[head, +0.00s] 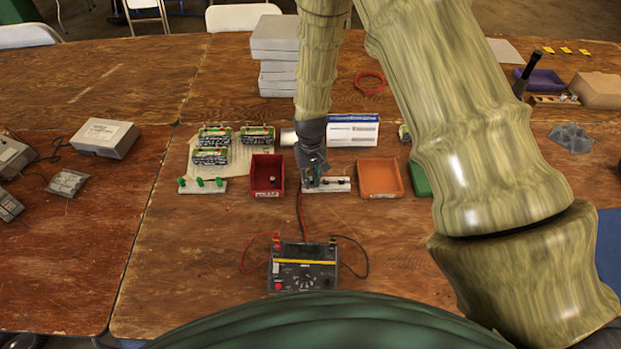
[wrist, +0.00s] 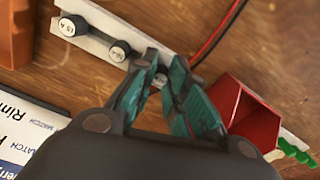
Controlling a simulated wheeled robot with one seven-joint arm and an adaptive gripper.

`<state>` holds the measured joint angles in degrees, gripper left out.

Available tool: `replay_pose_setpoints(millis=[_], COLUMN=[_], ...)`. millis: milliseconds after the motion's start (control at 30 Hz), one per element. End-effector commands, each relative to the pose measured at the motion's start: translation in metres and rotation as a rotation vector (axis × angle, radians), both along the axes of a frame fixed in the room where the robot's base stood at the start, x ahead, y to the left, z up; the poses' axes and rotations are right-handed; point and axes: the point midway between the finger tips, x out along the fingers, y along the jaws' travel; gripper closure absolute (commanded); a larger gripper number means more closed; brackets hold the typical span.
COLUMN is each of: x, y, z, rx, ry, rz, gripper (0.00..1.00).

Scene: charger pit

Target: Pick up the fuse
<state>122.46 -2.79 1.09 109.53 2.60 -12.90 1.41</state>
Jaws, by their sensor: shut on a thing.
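A pale fuse strip (head: 338,186) lies on the table between the red and orange trays. My gripper (head: 313,181) reaches down at the strip's left end. In the wrist view my teal fingers (wrist: 160,74) are closed on a small grey fuse (wrist: 161,80) at the strip's edge. The fingers hide most of this fuse, and I cannot tell whether it still touches the strip.
A red tray (head: 266,160) with a small item inside stands left of my gripper. An orange tray (head: 380,166) stands to the right. A multimeter (head: 303,282) with red and black leads lies in front. A blue-and-white box (head: 352,138) stands behind.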

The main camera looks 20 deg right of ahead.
Motion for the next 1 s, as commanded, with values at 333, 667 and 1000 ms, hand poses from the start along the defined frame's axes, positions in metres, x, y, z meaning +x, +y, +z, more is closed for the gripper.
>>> replay_pose_setpoints(millis=[333, 667, 1000], x=[0.001, -0.059, -0.117], y=[0.000, 0.035, 0.070], z=[0.028, 0.037, 0.045], rx=[0.000, -0.001, -0.001], ry=[-0.003, 0.000, 0.000], rz=[0.000, 0.002, 0.001], gripper=[0.95, 0.95, 0.95])
